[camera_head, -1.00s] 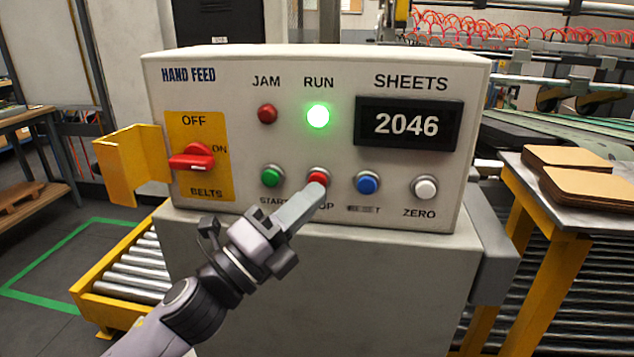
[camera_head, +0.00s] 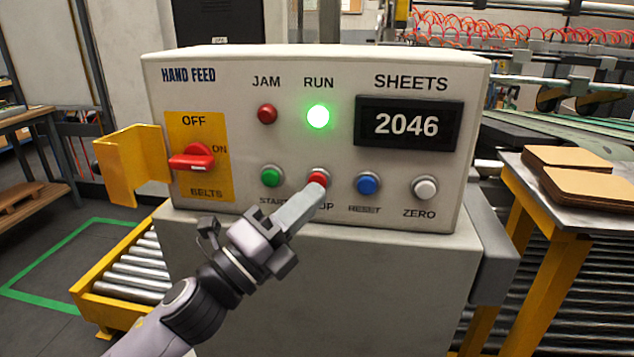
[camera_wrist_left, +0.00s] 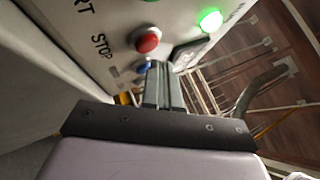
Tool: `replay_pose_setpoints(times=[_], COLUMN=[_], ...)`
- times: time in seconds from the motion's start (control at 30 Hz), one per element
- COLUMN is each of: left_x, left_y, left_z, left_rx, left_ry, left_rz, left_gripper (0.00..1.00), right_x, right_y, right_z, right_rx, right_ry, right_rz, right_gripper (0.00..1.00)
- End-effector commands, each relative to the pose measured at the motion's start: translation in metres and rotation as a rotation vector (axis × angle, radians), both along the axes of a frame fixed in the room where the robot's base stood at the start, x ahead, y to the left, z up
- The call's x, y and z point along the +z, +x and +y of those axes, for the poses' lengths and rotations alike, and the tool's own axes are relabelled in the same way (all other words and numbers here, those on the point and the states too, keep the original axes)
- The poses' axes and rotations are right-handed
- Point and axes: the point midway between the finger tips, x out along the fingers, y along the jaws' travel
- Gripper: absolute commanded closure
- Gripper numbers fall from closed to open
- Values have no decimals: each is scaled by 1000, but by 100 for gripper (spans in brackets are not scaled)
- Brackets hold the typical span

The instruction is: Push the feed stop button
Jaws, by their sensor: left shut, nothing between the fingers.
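The red stop button (camera_head: 317,178) is on the HAND FEED control box (camera_head: 225,95), in the lower row between the green start button (camera_head: 271,176) and the blue reset button (camera_head: 368,183). My left gripper (camera_head: 316,190) is shut and empty. In the head view its fingertips overlap the lower edge of the red button. In the left wrist view the red button (camera_wrist_left: 147,42) shows above and left of the fingertips (camera_wrist_left: 160,68); I cannot tell whether they touch it. The RUN lamp (camera_head: 318,116) glows green. My right gripper is not in view.
A yellow bracket (camera_head: 133,165) sticks out at the box's left, by the red belts knob (camera_head: 192,160). The counter display (camera_head: 407,124) reads 2046. The white zero button (camera_head: 424,188) is further right. A table with brown sheets (camera_head: 590,190) stands at the right.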

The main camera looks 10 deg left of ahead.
Motion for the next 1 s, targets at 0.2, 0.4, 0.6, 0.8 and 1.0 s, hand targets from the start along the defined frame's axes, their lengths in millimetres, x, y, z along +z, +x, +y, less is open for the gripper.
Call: replay_pose_setpoints(times=[0.2,0.4,0.6,0.8,1.0], left_x=[0,0,0,0,0], left_y=[0,0,0,2,9], left_z=[0,0,0,0,0], left_rx=[0,0,0,0,1], left_ry=[0,0,0,0,0], left_rz=[0,0,0,0,1], left_gripper=[100,100,100,100,100], right_x=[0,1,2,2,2], right_y=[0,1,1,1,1], right_z=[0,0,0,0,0], right_rx=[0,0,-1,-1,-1], right_ry=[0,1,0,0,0], right_rz=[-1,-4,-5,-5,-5], right_gripper=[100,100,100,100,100])
